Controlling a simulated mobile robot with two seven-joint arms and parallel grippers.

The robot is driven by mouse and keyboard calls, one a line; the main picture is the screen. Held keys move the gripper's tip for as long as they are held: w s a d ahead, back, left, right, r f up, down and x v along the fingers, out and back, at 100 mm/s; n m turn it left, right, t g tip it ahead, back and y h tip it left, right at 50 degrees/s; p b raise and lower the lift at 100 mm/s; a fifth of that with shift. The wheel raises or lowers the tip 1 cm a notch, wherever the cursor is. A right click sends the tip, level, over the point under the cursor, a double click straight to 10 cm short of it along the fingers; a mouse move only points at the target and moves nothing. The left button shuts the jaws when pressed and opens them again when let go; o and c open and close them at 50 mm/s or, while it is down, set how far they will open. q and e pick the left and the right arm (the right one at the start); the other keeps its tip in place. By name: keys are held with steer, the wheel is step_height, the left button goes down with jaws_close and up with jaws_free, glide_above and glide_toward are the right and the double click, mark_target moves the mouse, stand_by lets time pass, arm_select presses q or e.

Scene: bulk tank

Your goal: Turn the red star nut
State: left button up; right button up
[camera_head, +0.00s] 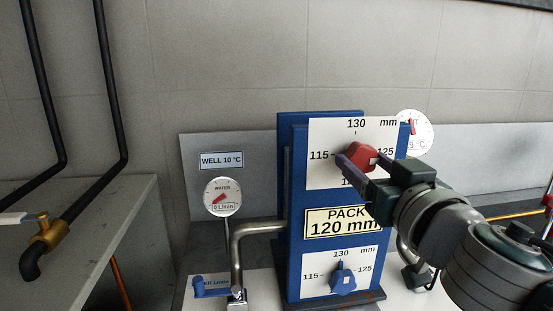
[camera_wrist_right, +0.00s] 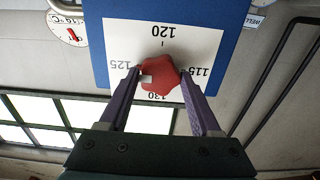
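The red star nut (camera_head: 359,155) sits on the upper white dial plate (camera_head: 325,136) of the blue panel. The dial reads 130 at top, 115 at left and 125 at right. The nut's white mark faces the 125 side. My right gripper (camera_head: 363,161) reaches in from the right. In the right wrist view its two purple fingers (camera_wrist_right: 160,72) stand on opposite sides of the nut (camera_wrist_right: 163,80) and appear to touch it. The dial plate is upside down there, with 120 at top. The head view partly hides the lower dial figures behind the gripper. My left gripper is out of view.
A lower dial with a blue star nut (camera_head: 343,279) sits below the "PACK 120 mm" label (camera_head: 334,222). A water gauge (camera_head: 222,197) and bent steel pipe (camera_head: 237,248) stand left of the panel. Another gauge (camera_head: 420,133) is behind it. A counter with black pipes is at far left.

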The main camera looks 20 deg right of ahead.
steer(key=c, duration=0.9)
steer(key=shift+c, duration=0.2)
steer(key=shift+n, duration=0.4)
steer(key=n, duration=1.2)
steer(key=shift+r+n, duration=0.1)
steer(key=shift+n, duration=0.3)
steer(key=n, duration=0.4)
steer(key=shift+n, duration=0.3)
